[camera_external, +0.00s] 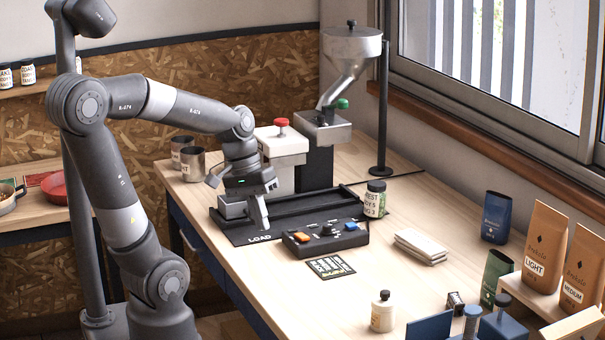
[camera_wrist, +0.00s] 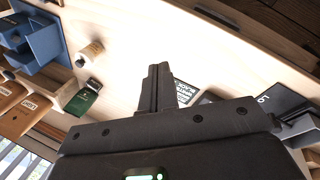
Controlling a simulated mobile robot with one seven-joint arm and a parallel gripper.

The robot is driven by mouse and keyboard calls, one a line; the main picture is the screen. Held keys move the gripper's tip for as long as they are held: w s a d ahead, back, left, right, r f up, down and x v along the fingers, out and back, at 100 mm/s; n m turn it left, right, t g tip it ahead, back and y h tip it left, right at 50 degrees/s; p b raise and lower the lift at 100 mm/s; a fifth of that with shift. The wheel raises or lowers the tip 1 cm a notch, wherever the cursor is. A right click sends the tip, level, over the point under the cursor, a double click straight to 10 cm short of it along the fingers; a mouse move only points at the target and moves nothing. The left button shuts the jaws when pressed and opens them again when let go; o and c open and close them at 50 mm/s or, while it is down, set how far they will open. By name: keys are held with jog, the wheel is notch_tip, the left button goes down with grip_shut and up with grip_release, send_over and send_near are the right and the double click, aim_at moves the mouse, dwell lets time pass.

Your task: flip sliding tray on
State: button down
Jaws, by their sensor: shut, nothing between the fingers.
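My gripper (camera_external: 264,226) points down with its fingers together and empty, just left of the control box and over or in front of the black tray's LOAD end in the outside view. In the wrist view its closed fingers (camera_wrist: 157,72) stand in the middle. The black sliding tray (camera_external: 320,203) lies under the roasting machine, with a LOAD label (camera_external: 259,239) at its front left. A black control box (camera_external: 325,240) has an orange switch (camera_external: 301,238), a black knob and a blue switch (camera_external: 351,226). I cannot tell which switch belongs to the tray, nor whether the fingers touch anything.
The roaster (camera_external: 283,150) with a red knob stands behind my gripper, two metal cups (camera_external: 193,163) to its left. A labelled jar (camera_external: 375,199) stands right of the tray. A dark card (camera_external: 331,268), white cloths (camera_external: 420,246) and a bottle (camera_external: 382,312) lie or stand forward.

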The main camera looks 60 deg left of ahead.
jog(key=w+a+f+n+t+h, duration=0.1)
jog(key=a+f+n+t+h, duration=0.2)
jog(key=a+n, duration=0.45)
jog(key=w+a+f+n+t+h, duration=0.1)
jog(key=a+f+n+t+h, duration=0.25)
jog(key=a+n, duration=0.45)
jog(key=s+a+f+n+t+y, duration=0.3)
jog(key=s+a+n+t, duration=0.1)
jog(key=a, duration=0.5)
jog(key=s+a+f+n+t+y, duration=0.3)
jog(key=s+a+n+t, duration=0.2)
jog(key=a+n, duration=0.3)
jog(key=shift+s+a+y, duration=0.35)
jog(key=shift+s+a, duration=0.1)
jog(key=shift+a, duration=0.45)
jog(key=w, duration=0.4)
jog(key=w+d, duration=0.1)
jog(key=w, duration=0.4)
jog(key=w+d, duration=0.1)
jog(key=w, duration=0.4)
jog(key=shift+d+f, duration=0.1)
jog(key=shift+f, duration=0.25)
